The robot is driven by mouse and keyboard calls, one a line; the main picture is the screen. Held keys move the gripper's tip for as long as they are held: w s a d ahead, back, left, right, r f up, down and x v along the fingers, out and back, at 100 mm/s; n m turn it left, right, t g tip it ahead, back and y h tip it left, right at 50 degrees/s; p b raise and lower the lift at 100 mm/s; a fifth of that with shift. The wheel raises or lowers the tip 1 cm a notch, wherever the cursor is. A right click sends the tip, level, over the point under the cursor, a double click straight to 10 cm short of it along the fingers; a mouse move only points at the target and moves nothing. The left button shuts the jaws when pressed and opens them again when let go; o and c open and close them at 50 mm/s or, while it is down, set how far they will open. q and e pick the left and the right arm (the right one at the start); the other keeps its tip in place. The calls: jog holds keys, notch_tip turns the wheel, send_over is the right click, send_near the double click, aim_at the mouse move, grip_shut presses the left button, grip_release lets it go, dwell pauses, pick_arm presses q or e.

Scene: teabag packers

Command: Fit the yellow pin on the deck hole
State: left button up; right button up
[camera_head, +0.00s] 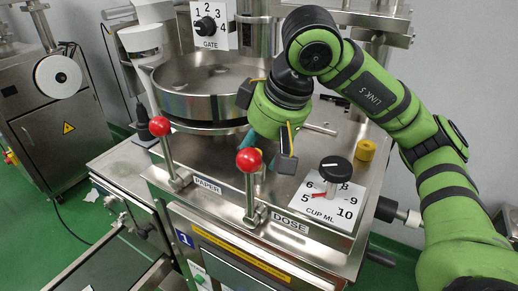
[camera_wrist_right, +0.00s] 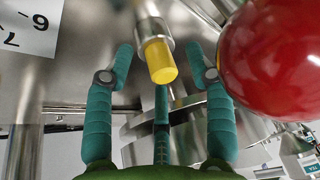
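In the right wrist view the yellow pin (camera_wrist_right: 160,62) shows as a yellow cylinder on a metal shank. It lies between the spread teal fingers of my right gripper (camera_wrist_right: 160,68), with visible gaps at both sides. My right gripper (camera_head: 265,135) is over the machine's steel deck (camera_head: 315,155) in the head view, just behind the red-balled DOSE lever. The pin between the fingers is not visible there. A yellow round knob (camera_head: 365,149) stands on the deck at the right; I cannot tell whether it is the same thing. I cannot make out the deck hole. My left gripper is out of view.
The red DOSE ball (camera_head: 249,160) is close to my right gripper and fills the right of the wrist view. The PAPER lever (camera_head: 160,126) stands left. A black dial (camera_head: 336,169) stands on the white CUP ML plate (camera_head: 309,211). A steel bowl (camera_head: 190,103) is behind.

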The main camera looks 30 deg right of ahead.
jog(key=shift+r, duration=0.1)
jog(key=v, duration=1.2)
dwell(0.4)
